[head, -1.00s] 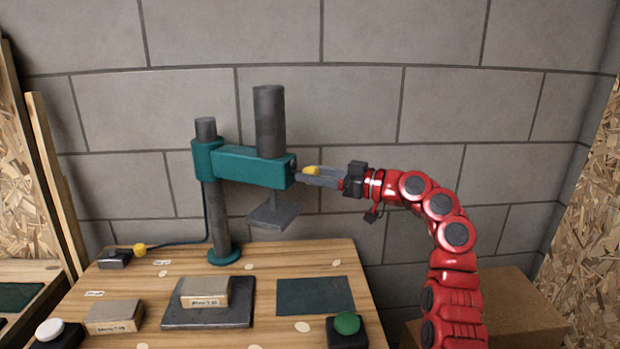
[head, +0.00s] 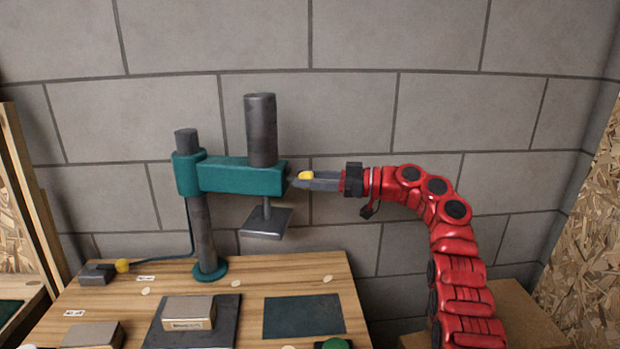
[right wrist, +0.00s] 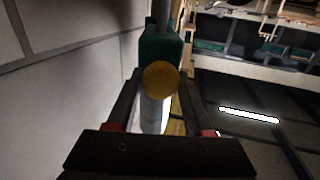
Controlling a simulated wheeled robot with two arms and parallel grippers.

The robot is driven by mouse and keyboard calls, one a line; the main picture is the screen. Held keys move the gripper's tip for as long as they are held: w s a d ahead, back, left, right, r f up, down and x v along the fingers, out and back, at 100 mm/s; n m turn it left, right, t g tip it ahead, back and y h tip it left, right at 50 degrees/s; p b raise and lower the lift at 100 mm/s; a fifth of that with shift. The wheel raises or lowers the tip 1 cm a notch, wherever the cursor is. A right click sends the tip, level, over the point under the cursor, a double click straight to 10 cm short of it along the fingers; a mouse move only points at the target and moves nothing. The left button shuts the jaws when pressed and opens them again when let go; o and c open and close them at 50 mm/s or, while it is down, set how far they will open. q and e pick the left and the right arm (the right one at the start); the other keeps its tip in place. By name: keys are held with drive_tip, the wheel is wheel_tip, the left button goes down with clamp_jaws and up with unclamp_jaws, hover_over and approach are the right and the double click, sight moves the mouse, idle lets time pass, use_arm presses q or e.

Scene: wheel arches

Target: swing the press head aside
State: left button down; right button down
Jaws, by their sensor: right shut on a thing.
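The press has a teal arm (head: 235,177) on a grey upright post (head: 202,235). Its head is a dark cylinder (head: 261,130) above the arm's right end, with a flat press plate (head: 267,222) hanging below. The arm points right, and the plate hangs right of the dark base pad (head: 222,327). My right gripper (head: 303,181) is shut on the handle at the arm's right end; a yellow knob (head: 306,175) shows at its jaws. In the right wrist view the knob (right wrist: 161,82) sits between the fingers (right wrist: 158,100). My left gripper is out of view.
A block (head: 188,313) lies on the base pad, and another block (head: 93,335) is at the front left. A flat teal mat (head: 303,317) lies right of the pad. A green button (head: 334,344) is at the front edge. The block wall (head: 400,110) stands behind.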

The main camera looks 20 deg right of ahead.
drive_tip(key=shift+w+d, duration=0.1)
drive_tip(key=c, duration=0.7)
unclamp_jaws()
drive_tip(key=o, duration=0.4)
drive_tip(key=shift+w+f, duration=0.1)
drive_tip(key=shift+w, duration=0.2)
drive_tip(key=shift+s, duration=0.1)
drive_tip(key=shift+s, duration=0.1)
drive_tip(key=b+v, duration=0.1)
drive_tip(key=v, duration=1.6)
drive_tip(key=shift+s+d, duration=0.1)
drive_tip(key=shift+s, duration=0.05)
